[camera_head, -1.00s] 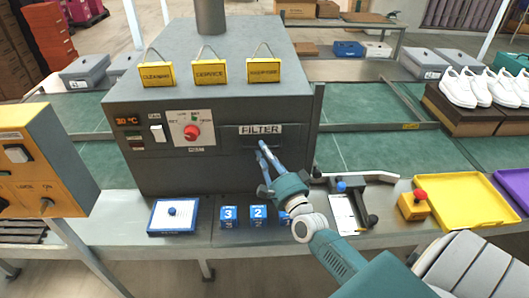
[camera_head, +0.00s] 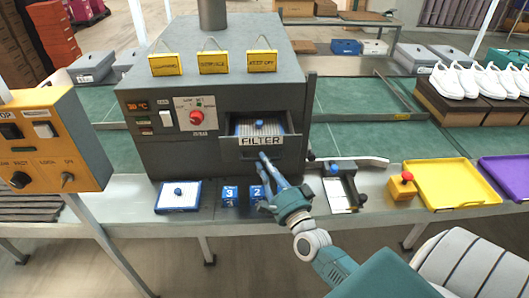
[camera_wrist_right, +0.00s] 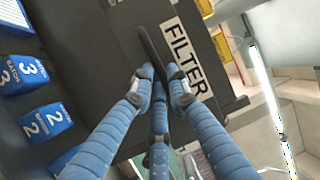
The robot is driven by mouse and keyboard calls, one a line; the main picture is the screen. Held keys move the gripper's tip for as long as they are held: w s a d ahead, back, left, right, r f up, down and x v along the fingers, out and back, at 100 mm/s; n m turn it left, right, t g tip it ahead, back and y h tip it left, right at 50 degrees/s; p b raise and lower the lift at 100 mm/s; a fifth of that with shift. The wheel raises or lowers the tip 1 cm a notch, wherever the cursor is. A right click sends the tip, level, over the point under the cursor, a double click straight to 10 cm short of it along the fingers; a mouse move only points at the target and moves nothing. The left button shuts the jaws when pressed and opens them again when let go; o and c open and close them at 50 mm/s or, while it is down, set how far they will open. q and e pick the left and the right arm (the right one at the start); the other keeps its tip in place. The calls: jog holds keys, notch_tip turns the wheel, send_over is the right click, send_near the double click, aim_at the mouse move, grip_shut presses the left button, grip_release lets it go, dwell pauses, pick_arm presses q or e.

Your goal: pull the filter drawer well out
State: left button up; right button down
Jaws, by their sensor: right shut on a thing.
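The filter drawer (camera_head: 240,150) stands part-way out of the dark grey machine (camera_head: 150,165), with a FILTER label on its front. Inside it a white pleated filter with a blue frame and blue knob (camera_head: 260,124) shows. My right gripper (camera_head: 265,162) is shut on the drawer's dark handle. In the right wrist view its blue fingers (camera_wrist_right: 160,80) close around the black handle bar (camera_wrist_right: 150,50), beside the FILTER label (camera_wrist_right: 182,58). My left gripper is not in view.
A white filter with a blue frame (camera_head: 192,204) and blue numbered blocks (camera_head: 229,195) lie on the bench below the drawer. A tool with a blue knob (camera_head: 340,190), a yellow block with a red knob (camera_head: 402,186) and a yellow tray (camera_head: 460,185) are to the right. An orange control box (camera_head: 60,150) stands left.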

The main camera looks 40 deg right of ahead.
jog(key=s+a+p, duration=0.1)
jog(key=s+a, duration=0.2)
jog(key=s, duration=0.3)
jog(key=shift+a, duration=0.4)
jog(key=c, duration=1.7)
grip_release()
jog(key=shift+s, duration=0.1)
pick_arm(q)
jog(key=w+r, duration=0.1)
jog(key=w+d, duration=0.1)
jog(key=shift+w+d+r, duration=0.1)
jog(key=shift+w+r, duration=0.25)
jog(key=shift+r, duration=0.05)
pick_arm(e)
jog(key=shift+o, duration=0.2)
jog(key=v, duration=1.2)
